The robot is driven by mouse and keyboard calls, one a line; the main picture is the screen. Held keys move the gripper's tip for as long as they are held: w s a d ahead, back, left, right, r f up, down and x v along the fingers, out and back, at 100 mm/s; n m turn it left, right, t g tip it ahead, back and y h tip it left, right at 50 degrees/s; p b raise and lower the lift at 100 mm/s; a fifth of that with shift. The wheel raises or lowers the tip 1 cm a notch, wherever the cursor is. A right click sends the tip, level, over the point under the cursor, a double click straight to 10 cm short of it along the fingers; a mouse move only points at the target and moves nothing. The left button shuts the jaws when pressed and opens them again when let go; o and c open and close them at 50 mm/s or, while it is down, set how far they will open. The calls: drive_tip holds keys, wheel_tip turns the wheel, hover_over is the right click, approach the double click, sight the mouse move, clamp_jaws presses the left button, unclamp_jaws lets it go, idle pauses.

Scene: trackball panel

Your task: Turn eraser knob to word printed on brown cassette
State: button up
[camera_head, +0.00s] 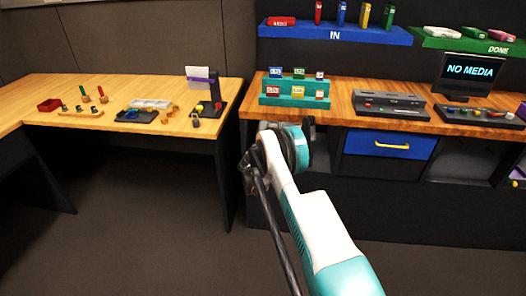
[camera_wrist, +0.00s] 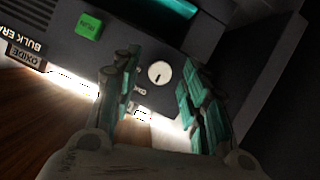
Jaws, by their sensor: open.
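In the wrist view the dark bulk eraser (camera_wrist: 125,30) lies tilted across the picture. Its round white knob (camera_wrist: 158,72) carries a short dark mark. Small lettering beside the knob is partly hidden by a finger and too small to read surely. A brown piece (camera_wrist: 27,55) reading "OXIDE" shows at the left, by the lettering "BULK ERA"; I cannot tell whether it is the cassette. My gripper (camera_wrist: 157,75) is open, with teal-padded fingers on either side of the knob in the picture. Contact cannot be told. In the head view my gripper's fingertips cannot be made out clearly.
A green RUN button (camera_wrist: 88,25) is near the knob. A teal rack (camera_head: 263,100) of small coloured cassettes and a grey device (camera_head: 390,104) stand on the right desk. A blue drawer (camera_head: 390,145) is below. The left table (camera_head: 60,88) holds small items.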

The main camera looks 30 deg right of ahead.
clamp_jaws()
idle(0.4)
drive_tip(key=shift+s+d+m+t+y, duration=0.1)
drive_tip(key=shift+d+m+t+y, duration=0.1)
drive_tip(key=shift+m+t+y, duration=0.9)
drive_tip(key=shift+s+d+m+t+y, duration=0.15)
drive_tip(key=shift+m+y, duration=0.45)
drive_tip(key=shift+m, duration=1.2)
